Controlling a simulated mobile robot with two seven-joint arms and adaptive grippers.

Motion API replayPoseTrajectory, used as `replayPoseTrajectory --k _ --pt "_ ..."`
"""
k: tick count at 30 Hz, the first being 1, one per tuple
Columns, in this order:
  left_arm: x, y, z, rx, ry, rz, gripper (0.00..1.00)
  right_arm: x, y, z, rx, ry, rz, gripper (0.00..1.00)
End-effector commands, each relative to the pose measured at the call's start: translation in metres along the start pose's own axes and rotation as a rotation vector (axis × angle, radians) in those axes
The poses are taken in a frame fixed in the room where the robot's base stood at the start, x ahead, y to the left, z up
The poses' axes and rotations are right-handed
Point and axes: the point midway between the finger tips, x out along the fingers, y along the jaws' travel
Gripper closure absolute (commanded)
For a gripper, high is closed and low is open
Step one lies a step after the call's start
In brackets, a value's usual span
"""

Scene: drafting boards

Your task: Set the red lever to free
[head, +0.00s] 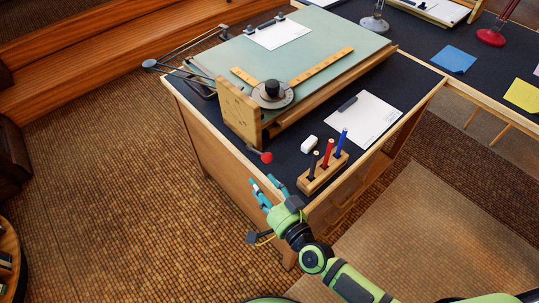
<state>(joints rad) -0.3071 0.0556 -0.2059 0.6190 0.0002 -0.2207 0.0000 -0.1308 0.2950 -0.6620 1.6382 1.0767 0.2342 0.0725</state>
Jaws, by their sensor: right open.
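The red lever (266,157) is a short dark arm with a round red knob. It sits low at the near corner of the tilted drafting board (325,50), close to the desk's front edge, and its knob points right and slightly down. A wooden side plate (236,108) stands just behind it; its small markings are too small to read. My right gripper (263,184) is open and empty, with teal fingertips. It is just below the knob in the picture, apart from it, by the desk's front edge. My left gripper is out of view.
A pen block (322,178) with several upright pens stands right of the lever. A yellow ruler arm with a round dial (273,94) rests on the board.

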Motion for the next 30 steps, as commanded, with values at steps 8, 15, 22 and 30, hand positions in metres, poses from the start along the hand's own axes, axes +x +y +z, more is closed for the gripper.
replayPoseTrajectory --k 8,15,22,30 --pt "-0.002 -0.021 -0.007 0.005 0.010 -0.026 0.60 0.003 0.020 -0.040 0.164 0.219 0.043 0.46" --pt "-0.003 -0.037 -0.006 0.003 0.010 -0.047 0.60 0.028 0.024 -0.051 0.175 0.242 0.049 0.46" --pt "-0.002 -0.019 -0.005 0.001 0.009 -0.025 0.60 0.059 0.028 -0.057 0.174 0.239 0.051 0.46" --pt "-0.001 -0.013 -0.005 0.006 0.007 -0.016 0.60 0.070 0.029 -0.059 0.175 0.239 0.051 0.46"
